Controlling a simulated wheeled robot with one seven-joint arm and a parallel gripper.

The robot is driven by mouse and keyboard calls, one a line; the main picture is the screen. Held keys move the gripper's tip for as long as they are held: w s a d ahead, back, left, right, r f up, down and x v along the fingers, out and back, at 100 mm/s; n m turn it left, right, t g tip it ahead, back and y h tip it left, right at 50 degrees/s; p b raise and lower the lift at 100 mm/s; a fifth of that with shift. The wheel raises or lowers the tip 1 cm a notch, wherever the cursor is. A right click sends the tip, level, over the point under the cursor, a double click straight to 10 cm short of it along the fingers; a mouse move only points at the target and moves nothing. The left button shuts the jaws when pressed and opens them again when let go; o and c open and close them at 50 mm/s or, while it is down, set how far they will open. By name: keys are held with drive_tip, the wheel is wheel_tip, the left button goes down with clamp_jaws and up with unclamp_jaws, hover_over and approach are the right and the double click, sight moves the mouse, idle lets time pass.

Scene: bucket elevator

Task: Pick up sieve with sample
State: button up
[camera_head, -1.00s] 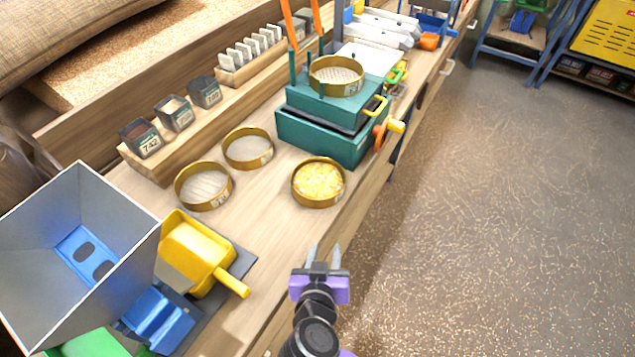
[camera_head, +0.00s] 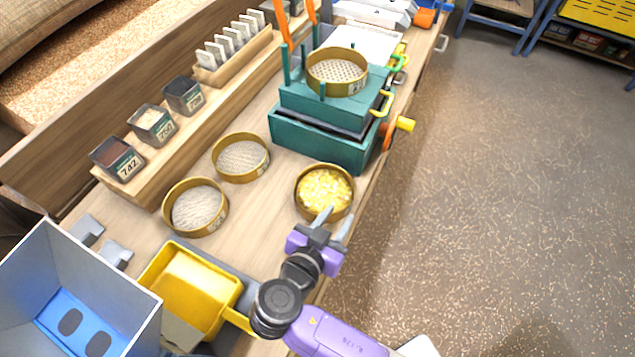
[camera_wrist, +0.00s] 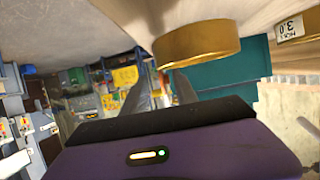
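The sieve with sample (camera_head: 324,190) is a round brass sieve holding yellow grains. It sits on the bench near its front edge. My gripper (camera_head: 334,222) is at the sieve's near side, its two grey fingers apart and pointing at the rim. One fingertip overlaps the rim in the head view; contact cannot be told. In the wrist view the brass wall of a sieve (camera_wrist: 197,44) shows just beyond the open, empty fingers (camera_wrist: 160,92).
Two empty sieves (camera_head: 195,207) (camera_head: 241,158) lie to the left. A teal shaker (camera_head: 325,140) with another sieve (camera_head: 336,71) on top stands behind. A yellow scoop (camera_head: 190,290) and grey hopper (camera_head: 75,290) are at lower left. Open floor lies right.

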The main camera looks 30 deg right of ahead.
sight(353, 194)
drive_tip(key=shift+x, duration=1.05)
drive_tip(key=shift+p+x, duration=0.8)
drive_tip(key=shift+x, duration=2.15)
drive_tip(key=shift+w+r, duration=0.1)
clamp_jaws()
